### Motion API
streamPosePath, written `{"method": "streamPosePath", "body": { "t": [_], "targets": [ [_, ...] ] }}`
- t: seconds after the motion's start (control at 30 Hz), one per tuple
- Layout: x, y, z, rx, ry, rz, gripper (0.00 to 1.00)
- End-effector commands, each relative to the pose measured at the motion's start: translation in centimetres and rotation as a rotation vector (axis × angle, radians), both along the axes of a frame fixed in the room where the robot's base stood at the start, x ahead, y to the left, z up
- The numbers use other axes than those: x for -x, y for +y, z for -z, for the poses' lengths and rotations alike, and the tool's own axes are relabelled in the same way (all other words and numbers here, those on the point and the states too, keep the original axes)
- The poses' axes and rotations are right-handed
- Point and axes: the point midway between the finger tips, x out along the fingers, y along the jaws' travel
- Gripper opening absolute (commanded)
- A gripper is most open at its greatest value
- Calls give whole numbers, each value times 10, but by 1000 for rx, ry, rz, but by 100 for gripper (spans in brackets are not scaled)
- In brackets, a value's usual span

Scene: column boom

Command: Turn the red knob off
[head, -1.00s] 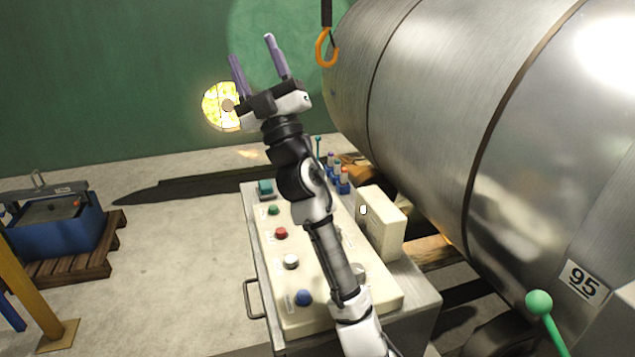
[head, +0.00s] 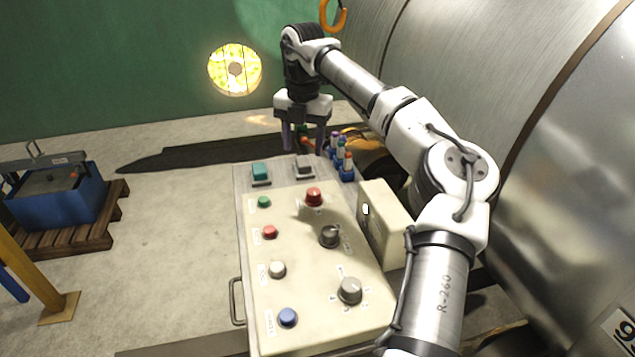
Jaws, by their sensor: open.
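A red knob (head: 314,196) stands at the top of the right column on the cream control panel (head: 305,260). A smaller red button (head: 269,232) sits in the left column. My gripper (head: 304,141) is open and points down beyond the panel's far end. The knob's setting cannot be made out.
Below the red knob are a black knob (head: 329,236) and a grey knob (head: 350,290). A cream box (head: 382,225) stands at the panel's right. Small coloured levers (head: 343,160) stand near my gripper. A large metal cylinder (head: 500,90) fills the right.

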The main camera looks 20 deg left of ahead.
Motion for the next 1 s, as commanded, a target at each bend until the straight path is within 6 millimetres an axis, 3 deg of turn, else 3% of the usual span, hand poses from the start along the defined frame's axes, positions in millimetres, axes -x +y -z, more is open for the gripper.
{"method": "streamPosePath", "body": {
  "t": [0.17, 0.7, 1.0],
  "targets": [
    [-5, -18, 3, 66, -6, 43, 55],
    [-3, -20, 105, 59, -3, 36, 55],
    [-3, -20, 132, 59, -6, 37, 55]
  ]
}}
